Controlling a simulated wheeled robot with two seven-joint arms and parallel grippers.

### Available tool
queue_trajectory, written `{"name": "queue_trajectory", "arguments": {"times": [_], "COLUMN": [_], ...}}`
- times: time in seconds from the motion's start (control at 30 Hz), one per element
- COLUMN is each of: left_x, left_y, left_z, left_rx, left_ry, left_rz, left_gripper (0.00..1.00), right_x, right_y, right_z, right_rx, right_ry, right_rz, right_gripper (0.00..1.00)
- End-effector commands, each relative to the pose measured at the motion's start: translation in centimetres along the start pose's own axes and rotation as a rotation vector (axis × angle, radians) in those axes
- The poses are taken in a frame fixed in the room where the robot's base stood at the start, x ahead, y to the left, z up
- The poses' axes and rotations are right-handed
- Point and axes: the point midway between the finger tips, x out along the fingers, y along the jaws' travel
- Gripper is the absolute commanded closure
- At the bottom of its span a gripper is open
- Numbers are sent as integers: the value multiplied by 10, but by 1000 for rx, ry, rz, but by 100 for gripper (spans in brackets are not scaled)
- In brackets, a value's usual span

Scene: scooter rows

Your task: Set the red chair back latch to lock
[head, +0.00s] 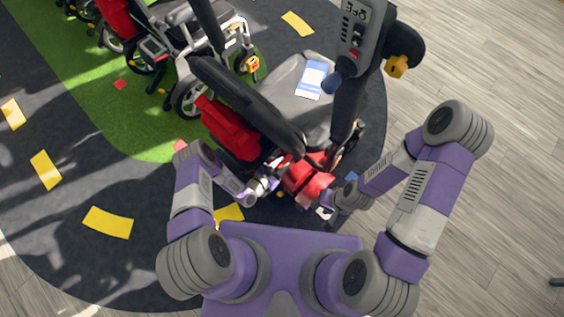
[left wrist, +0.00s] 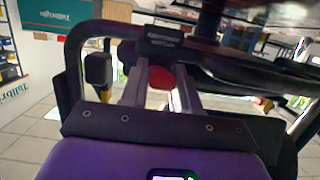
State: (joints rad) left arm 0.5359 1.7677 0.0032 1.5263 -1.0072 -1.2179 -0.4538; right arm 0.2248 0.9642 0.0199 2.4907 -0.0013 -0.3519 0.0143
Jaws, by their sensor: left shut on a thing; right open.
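The red scooter (head: 308,184) stands right in front of me, with a grey seat (head: 280,98) and a dark chair back frame (head: 245,103). My left gripper (head: 264,186) is low behind the chair back. In the left wrist view its fingers (left wrist: 160,68) reach up to a black latch piece (left wrist: 172,40) on the dark frame and are shut on it. A round red part (left wrist: 161,78) shows between the fingers. The latch's setting cannot be read. My right gripper (head: 327,211) is open beside the red body, to the right and lower.
A blue and white card (head: 314,79) lies on the seat. A dark tiller with a display (head: 357,12) rises at the right. Another red scooter (head: 120,18) stands at the upper left. Yellow floor markings (head: 108,222) lie at left.

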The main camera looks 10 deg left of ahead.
Motion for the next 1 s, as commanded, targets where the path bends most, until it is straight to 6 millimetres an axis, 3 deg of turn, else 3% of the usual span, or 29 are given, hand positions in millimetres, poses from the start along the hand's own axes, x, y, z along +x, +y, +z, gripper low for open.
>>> {"name": "queue_trajectory", "arguments": {"times": [0.03,0.2,0.57,0.6,0.73,1.0], "left_x": [-2,-2,-2,-2,-2,-3], "left_y": [-1,-1,0,0,0,0], "left_z": [-8,-9,-7,-7,-7,-7], "left_rx": [1,1,0,0,0,0], "left_ry": [-33,-117,-137,-137,-137,-137], "left_rz": [0,-1,0,0,0,0], "left_gripper": [100,100,100,68,49,49], "right_x": [-10,-20,-20,-20,-20,-20], "right_y": [-4,-7,-7,-7,-7,-7], "right_z": [0,1,1,1,1,1], "right_rx": [0,0,0,0,0,0], "right_ry": [0,0,0,0,0,0], "right_rz": [0,0,0,0,0,0], "right_gripper": [57,57,57,57,57,57]}}
